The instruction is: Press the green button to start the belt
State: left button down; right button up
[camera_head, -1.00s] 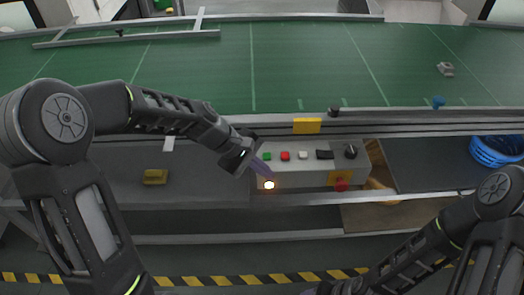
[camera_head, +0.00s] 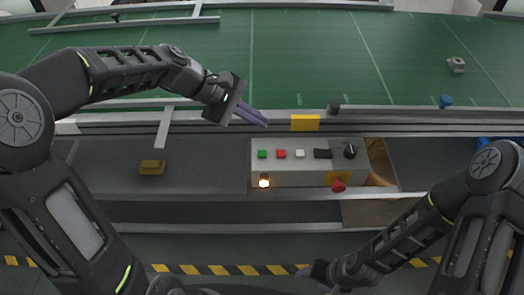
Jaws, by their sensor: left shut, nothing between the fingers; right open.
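The green button (camera_head: 262,154) is at the left end of a row on the grey control box (camera_head: 308,178), below the belt's front edge. A red button (camera_head: 281,154) and a white button (camera_head: 300,154) sit to its right. The green belt (camera_head: 300,70) spans the back, with a small grey part (camera_head: 456,65) lying on it at the right. My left gripper (camera_head: 266,122) is shut and empty, above and behind the green button in the picture, apart from it. My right gripper (camera_head: 306,272) is low at the front, partly hidden, and away from the box.
A yellow block (camera_head: 152,167) lies on the shelf to the left. A yellow block (camera_head: 305,123) sits on the belt rail.

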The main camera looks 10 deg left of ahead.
pick_arm(q)
jog(key=b, duration=0.6)
send_over(258, 153)
notch_tip(258, 153, down, 8)
jog(key=shift+r, duration=0.1)
jog(key=shift+f+b, duration=0.5)
dwell(1.4)
jog(key=shift+f, duration=0.45)
